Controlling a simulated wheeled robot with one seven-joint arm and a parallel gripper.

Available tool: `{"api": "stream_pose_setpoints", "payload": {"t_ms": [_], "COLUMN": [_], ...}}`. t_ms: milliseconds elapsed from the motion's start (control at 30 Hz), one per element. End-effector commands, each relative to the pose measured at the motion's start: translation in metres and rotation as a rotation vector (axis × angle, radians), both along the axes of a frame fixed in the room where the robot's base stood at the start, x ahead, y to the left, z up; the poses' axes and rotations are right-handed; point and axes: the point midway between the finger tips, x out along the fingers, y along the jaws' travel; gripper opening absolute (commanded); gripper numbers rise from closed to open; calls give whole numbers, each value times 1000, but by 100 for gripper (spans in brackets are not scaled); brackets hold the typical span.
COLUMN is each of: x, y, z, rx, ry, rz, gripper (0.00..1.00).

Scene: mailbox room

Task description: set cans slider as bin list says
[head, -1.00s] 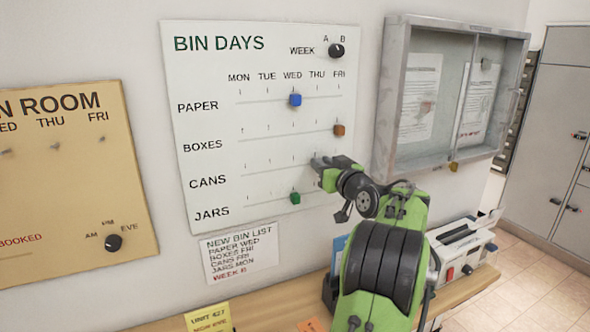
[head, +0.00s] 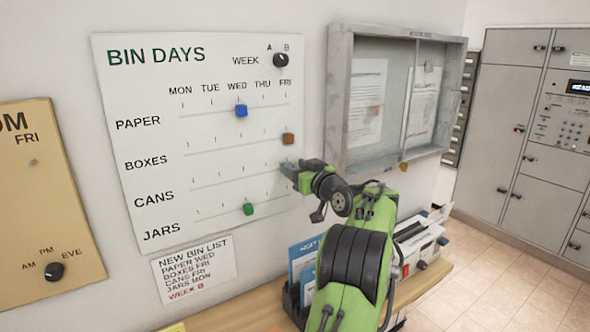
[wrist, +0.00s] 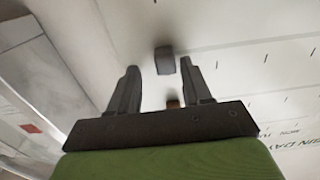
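The white BIN DAYS board (head: 150,110) has four slider rows. The cans slider is a dark grey block (wrist: 164,60) in the wrist view, between the tips of my gripper (wrist: 160,66). The fingers are open around it, with a visible gap on the left side. In the head view my gripper (head: 292,171) covers the right end of the CANS row, below FRI, and hides the slider. The bin list (head: 196,270) below the board reads PAPER WED, BOXES FRI, CANS FRI, JARS MON, WEEK B.
The blue paper slider (head: 241,111) is at WED. The brown boxes slider (head: 288,138) is at FRI. The green jars slider (head: 248,209) is near WED. The week knob (head: 281,60) sits between A and B. A glass-fronted notice case (head: 395,100) stands right of the board.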

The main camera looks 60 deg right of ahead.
Motion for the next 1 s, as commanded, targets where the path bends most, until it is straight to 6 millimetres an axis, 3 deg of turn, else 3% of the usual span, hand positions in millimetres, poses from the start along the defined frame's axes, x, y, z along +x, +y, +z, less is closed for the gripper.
{"api": "stream_pose_setpoints", "payload": {"t_ms": [233, 367, 800, 1000], "x": [1, -10, -114, -136], "y": [1, 7, 63, 76], "z": [-1, -1, -2, -1], "rx": [2, 1, 1, 2], "ry": [0, 0, 0, -1], "rz": [4, 1, -3, 1], "gripper": [49, 49, 49, 49]}}
